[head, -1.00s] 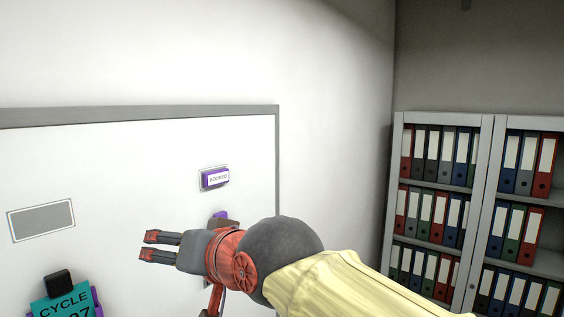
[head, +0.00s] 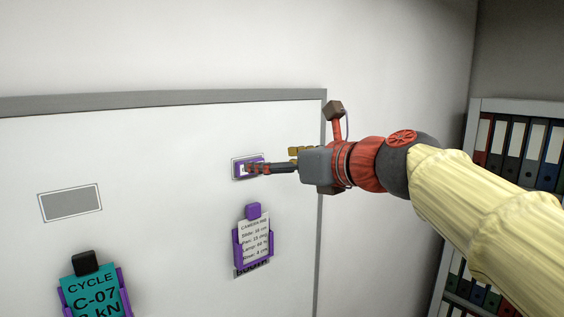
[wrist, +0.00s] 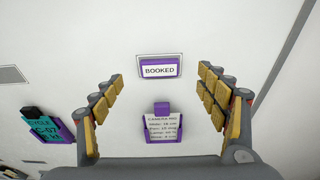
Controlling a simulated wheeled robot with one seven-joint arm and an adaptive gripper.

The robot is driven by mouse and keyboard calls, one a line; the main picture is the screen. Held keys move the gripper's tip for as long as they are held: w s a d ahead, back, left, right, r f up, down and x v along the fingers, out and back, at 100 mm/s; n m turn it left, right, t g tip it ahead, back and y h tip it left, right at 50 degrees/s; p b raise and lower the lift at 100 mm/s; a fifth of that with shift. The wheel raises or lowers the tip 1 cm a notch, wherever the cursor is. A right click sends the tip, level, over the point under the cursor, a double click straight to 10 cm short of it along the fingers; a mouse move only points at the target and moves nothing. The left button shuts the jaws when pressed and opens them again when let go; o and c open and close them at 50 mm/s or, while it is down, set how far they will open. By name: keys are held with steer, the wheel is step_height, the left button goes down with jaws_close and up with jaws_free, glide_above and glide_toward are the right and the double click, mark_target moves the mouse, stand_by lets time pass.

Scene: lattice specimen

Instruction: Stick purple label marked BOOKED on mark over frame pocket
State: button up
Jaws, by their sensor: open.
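The purple label marked BOOKED (wrist: 159,69) is on the white board, inside a pale outlined rectangle (wrist: 140,56). In the head view the label (head: 241,169) is partly covered by one finger. My gripper (wrist: 160,79) is open and empty, facing the board. The label shows between its fingertips in the wrist view; I cannot tell the exact gap. Below the label is a purple frame pocket (head: 237,243) holding a white printed card. Another purple pocket (head: 123,291) at lower left holds a teal CYCLE C-07 card. Above it is a bare grey rectangular mark (head: 70,203).
The white board (head: 170,180) has a grey rim (head: 160,101) along its top and right side. A shelf of binders (head: 522,150) stands at the right, beyond my arm. The board between the grey mark and the label is clear.

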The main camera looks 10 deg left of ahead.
steer(key=p+x, duration=0.1)
steer(key=x, duration=0.6)
steer(key=shift+w, duration=0.1)
steer(key=shift+a+f, duration=0.1)
steer(key=c, duration=1.2)
steer(key=shift+o, duration=0.2)
